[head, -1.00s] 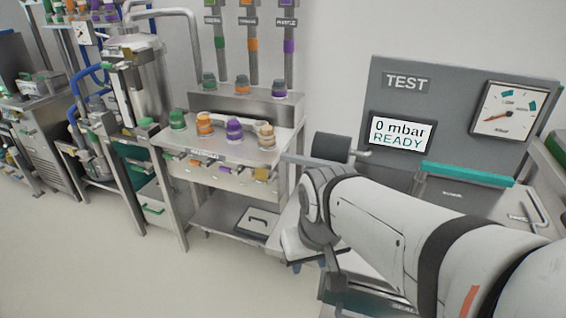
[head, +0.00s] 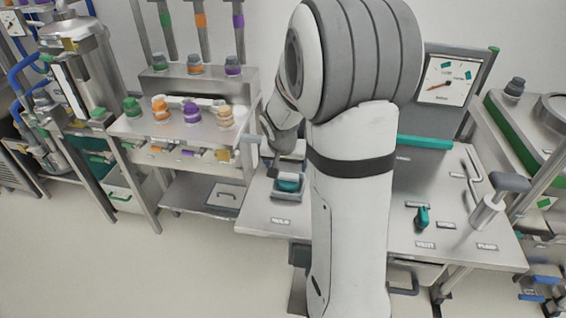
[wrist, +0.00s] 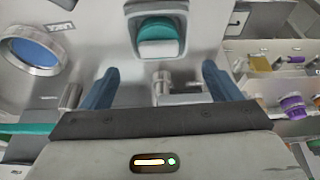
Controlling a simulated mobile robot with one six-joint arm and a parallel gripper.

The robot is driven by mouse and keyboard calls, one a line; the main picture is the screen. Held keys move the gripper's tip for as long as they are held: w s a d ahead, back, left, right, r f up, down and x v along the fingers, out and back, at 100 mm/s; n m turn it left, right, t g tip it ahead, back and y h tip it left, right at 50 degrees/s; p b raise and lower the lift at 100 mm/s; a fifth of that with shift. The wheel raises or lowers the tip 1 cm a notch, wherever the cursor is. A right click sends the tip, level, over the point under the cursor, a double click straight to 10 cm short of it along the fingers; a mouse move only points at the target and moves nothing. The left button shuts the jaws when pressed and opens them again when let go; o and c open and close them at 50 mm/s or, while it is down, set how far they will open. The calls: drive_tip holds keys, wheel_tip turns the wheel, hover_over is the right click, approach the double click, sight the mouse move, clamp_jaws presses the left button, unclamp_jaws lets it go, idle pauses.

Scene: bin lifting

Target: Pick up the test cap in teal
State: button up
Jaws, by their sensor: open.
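The teal test cap (head: 289,184) sits in a small grey holder (head: 288,196) on the steel bench, left of my arm in the head view. In the wrist view the teal cap (wrist: 160,29) shows at the top middle, with a pale block across its lower part. My gripper (wrist: 160,74) is open, its two blue fingers wide apart and empty. The cap lies beyond the fingertips, roughly centred between them and apart from them. In the head view my arm hides most of the gripper.
A side table (head: 180,125) at the left bears several green, orange, purple and tan caps. A teal bar (head: 425,142) and a teal valve handle (head: 422,217) are to the right of my arm. A round blue-faced fitting (wrist: 36,50) is at the left in the wrist view.

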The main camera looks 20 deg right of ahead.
sight(289, 175)
drive_tip(key=shift+w+d+f, duration=0.45)
drive_tip(key=shift+w+f, duration=0.05)
drive_tip(key=shift+f, duration=0.05)
drive_tip(key=x, duration=0.7)
drive_tip(key=shift+d+f+p, duration=0.1)
drive_tip(key=shift+f+p, duration=0.05)
drive_tip(key=shift+p, duration=0.25)
drive_tip(key=shift+c, duration=0.2)
drive_tip(key=c, duration=1.1)
